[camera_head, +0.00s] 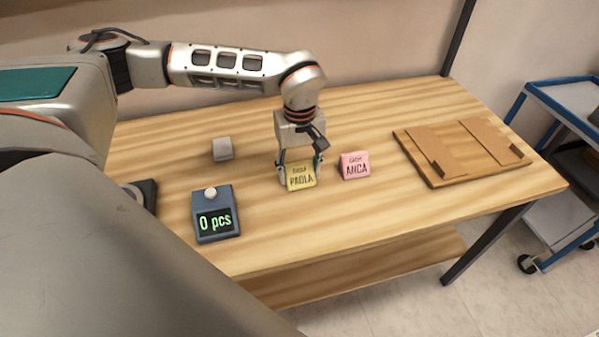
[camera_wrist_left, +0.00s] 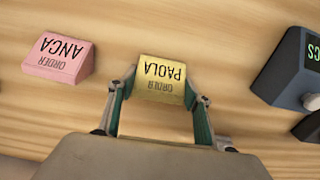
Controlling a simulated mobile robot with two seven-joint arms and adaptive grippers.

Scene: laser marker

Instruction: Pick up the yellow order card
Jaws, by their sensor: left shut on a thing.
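The yellow order card (camera_head: 301,178) reads PAOLA and is a small wedge-shaped block. It stands at or very close to the table top; I cannot tell if there is a gap under it. My left gripper (camera_head: 299,168) comes down from above and is shut on it, one finger on each side. In the left wrist view the card (camera_wrist_left: 161,80) sits between the two fingertips (camera_wrist_left: 160,88), its lettering upside down. My right gripper is in neither view.
A pink order card (camera_head: 355,166) stands just right of the yellow one. A counter reading 0 pcs (camera_head: 215,215) and a grey block (camera_head: 222,149) stand to the left. A wooden board (camera_head: 436,178) with brown pieces lies right. A blue trolley (camera_head: 555,120) stands beyond the table.

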